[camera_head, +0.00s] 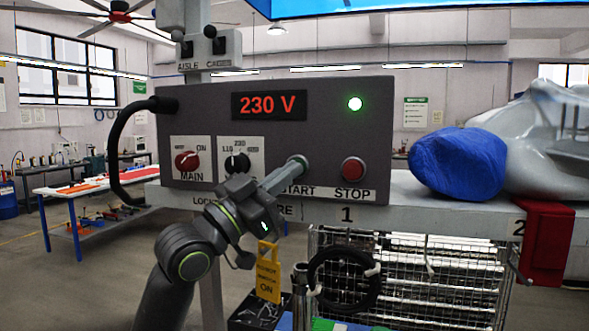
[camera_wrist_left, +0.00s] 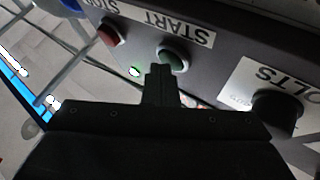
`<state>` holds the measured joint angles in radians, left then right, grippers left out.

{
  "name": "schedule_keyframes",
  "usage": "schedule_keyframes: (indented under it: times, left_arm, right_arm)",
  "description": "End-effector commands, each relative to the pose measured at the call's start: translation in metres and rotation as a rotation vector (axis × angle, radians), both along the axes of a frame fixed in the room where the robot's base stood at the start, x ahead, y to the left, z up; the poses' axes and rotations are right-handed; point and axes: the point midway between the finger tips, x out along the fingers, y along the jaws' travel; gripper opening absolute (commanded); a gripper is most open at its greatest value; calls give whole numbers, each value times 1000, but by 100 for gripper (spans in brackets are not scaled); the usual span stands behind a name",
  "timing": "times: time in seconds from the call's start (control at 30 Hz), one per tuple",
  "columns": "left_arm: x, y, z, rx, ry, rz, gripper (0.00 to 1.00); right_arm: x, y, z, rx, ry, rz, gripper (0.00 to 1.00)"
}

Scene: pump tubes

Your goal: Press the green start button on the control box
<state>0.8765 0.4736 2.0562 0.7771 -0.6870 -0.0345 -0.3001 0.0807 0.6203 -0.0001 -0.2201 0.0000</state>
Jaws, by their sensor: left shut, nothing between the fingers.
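The grey control box (camera_head: 330,130) shows 230 V on its red display (camera_head: 268,105), and a green lamp (camera_head: 355,103) is lit. The green start button (camera_head: 302,161) sits above the START label, partly covered by my left gripper (camera_head: 291,171). The gripper is shut and empty, its fingertips at the button's lower left. In the left wrist view the green button (camera_wrist_left: 173,58) shows just past the shut fingertips (camera_wrist_left: 160,72). I cannot tell whether they touch it. My right gripper is not in view.
The red STOP button (camera_head: 353,169) is right of START. The red MAIN knob (camera_head: 187,160) and black voltage knob (camera_head: 237,162) are to the left. A black cable (camera_head: 117,150) loops at the box's left side. A blue wrapped bundle (camera_head: 457,163) lies to the right.

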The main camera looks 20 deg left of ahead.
Motion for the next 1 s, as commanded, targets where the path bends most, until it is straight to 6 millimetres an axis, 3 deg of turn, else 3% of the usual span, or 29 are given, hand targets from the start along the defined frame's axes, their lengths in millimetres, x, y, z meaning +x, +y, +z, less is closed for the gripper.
schedule_keyframes:
  times: [1.0]
  left_arm:
    - [-21,1,-1,1,1,0,0]
  right_arm:
    - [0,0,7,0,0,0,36]
